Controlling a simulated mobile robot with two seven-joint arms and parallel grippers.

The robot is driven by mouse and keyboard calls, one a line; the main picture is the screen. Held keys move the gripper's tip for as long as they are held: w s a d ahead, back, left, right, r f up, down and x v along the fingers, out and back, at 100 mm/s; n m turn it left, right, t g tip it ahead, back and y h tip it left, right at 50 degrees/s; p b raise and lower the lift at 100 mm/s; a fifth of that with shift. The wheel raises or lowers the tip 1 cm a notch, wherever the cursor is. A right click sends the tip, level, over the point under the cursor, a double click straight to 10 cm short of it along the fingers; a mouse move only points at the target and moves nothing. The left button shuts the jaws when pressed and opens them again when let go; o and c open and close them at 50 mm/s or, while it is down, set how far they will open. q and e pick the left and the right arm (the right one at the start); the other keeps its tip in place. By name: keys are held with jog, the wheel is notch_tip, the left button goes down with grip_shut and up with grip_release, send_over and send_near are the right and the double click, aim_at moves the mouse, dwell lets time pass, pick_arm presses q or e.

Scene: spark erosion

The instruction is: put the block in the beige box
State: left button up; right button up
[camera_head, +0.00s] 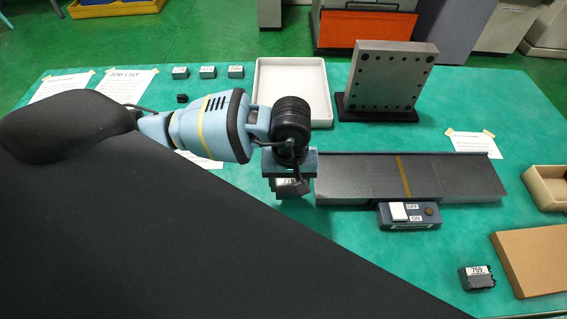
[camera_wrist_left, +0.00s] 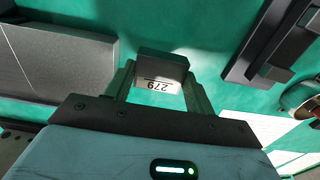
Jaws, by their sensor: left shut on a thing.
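The gripper is shut on the block. The beige box (camera_head: 545,187), open at the top, stands at the right edge of the head view, well apart from the gripper. My right gripper is not in view.
The grey track (camera_head: 365,180) and its switch box (camera_head: 408,215) lie right of the gripper. A white tray (camera_head: 322,95) and an upright drilled plate (camera_head: 390,78) stand behind. Block 759 (camera_head: 477,280) and a brown board (camera_head: 535,260) are at front right. Small blocks (camera_head: 207,72) lie behind.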

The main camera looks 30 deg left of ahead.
aim_at(280, 186)
pick_arm(q)
jog(key=shift+s+d+r, duration=0.2)
jog(key=shift+s+d, duration=0.45)
jog(key=shift+d, duration=0.15)
jog(key=a+r+m, duration=0.3)
jog(key=r+m, duration=0.3)
jog(key=r, duration=0.3)
jog(key=shift+w+r, duration=0.15)
jog(key=shift+r, duration=0.05)
